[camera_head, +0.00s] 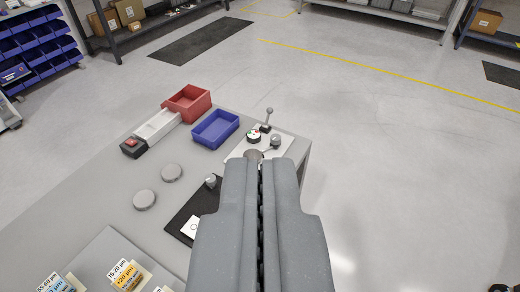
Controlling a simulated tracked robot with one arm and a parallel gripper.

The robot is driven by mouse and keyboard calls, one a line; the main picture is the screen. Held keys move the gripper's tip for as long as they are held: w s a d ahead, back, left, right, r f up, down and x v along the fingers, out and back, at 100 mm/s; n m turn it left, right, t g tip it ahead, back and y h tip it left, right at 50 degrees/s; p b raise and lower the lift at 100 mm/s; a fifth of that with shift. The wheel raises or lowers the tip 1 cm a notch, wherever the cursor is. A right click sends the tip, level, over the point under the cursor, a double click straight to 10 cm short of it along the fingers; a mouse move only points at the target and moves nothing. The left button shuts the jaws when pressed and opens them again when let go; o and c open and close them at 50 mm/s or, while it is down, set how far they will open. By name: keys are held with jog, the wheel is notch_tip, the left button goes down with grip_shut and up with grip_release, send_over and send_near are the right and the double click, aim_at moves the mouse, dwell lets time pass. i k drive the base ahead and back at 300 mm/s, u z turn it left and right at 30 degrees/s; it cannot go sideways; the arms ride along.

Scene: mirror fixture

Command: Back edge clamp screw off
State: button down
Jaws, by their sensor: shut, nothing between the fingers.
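A pale fixture plate (240,152) lies near the far right corner of the grey bench. A small upright post with a ball-like top (269,115), a dark-and-light round part (254,136) and a grey knob (275,141) stand on it. A brownish round part (253,155) shows just past my fingertips. I cannot tell which of these is the back edge clamp screw. My gripper (260,168) is shut and empty, its fingers side by side, pointing at the fixture. It hides the plate's near part. I cannot tell whether it touches anything.
A black mat (184,222) with a small knob (211,181) lies left of my gripper. Blue (215,128) and red (188,101) bins, a white tray (158,125), a red-buttoned box (133,146) and two grey discs (144,200) stand farther left. Floor right of the bench is open.

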aim_at(275, 139)
jog(key=u, duration=0.05)
jog(key=k, duration=0.65)
jog(key=z, duration=0.5)
jog(key=i, duration=0.75)
jog(key=z, duration=0.65)
jog(key=i, duration=1.25)
jog(key=u, duration=0.6)
jog(key=i, duration=0.6)
jog(key=u, duration=0.5)
